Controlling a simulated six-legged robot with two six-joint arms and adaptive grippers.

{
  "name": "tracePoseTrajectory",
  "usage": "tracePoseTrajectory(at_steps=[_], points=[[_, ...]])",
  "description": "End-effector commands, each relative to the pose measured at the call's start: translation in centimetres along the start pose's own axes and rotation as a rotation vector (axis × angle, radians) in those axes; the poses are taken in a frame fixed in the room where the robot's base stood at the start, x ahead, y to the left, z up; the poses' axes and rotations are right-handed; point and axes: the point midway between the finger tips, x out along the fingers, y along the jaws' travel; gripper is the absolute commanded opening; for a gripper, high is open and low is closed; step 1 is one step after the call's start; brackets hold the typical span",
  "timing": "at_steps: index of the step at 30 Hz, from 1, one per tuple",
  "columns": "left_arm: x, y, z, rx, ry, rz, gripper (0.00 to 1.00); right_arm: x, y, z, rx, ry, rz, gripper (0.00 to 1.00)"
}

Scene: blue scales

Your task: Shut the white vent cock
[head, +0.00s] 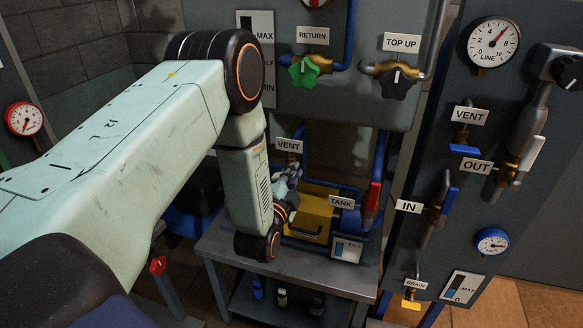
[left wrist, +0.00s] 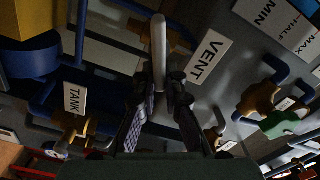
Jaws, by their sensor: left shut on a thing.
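The white vent cock's lever (left wrist: 159,40) stands between the fingers of my left gripper (left wrist: 160,85) in the left wrist view, beside a VENT label (left wrist: 207,60). The gripper is shut on the lever. In the head view my left gripper (head: 288,185) is below the VENT label (head: 289,145), above the yellow tank (head: 312,214). The lever cannot be made out there, and the arm hides part of this area. My right gripper is not in view.
A TANK label (head: 341,202) and a red-handled valve (head: 373,197) are right of the gripper. Green (head: 304,71) and black (head: 397,82) knobs are above. The right panel has another VENT label (head: 469,115) and a white OUT lever (head: 533,152). A grey bench (head: 225,243) is below.

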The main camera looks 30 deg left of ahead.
Motion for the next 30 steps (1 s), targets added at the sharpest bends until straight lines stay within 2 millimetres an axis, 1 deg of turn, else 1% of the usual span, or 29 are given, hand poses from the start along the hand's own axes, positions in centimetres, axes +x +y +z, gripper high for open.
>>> tracePoseTrajectory(at_steps=[1,6,15,22,30], points=[[0.0,0.0,0.0,0.044,0.0,0.0,0.0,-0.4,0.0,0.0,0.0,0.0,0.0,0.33],[0.0,0.4,0.0,0.185,-0.001,-0.001,0.0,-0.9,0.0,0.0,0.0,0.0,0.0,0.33],[0.0,0.9,0.1,0.364,0.0,-0.002,0.0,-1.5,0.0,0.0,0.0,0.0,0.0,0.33],[0.1,1.1,0.2,0.432,0.0,-0.003,0.0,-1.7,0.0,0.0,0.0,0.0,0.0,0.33],[0.1,1.1,0.3,0.452,0.0,-0.003,0.0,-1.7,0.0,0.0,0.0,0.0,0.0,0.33]])
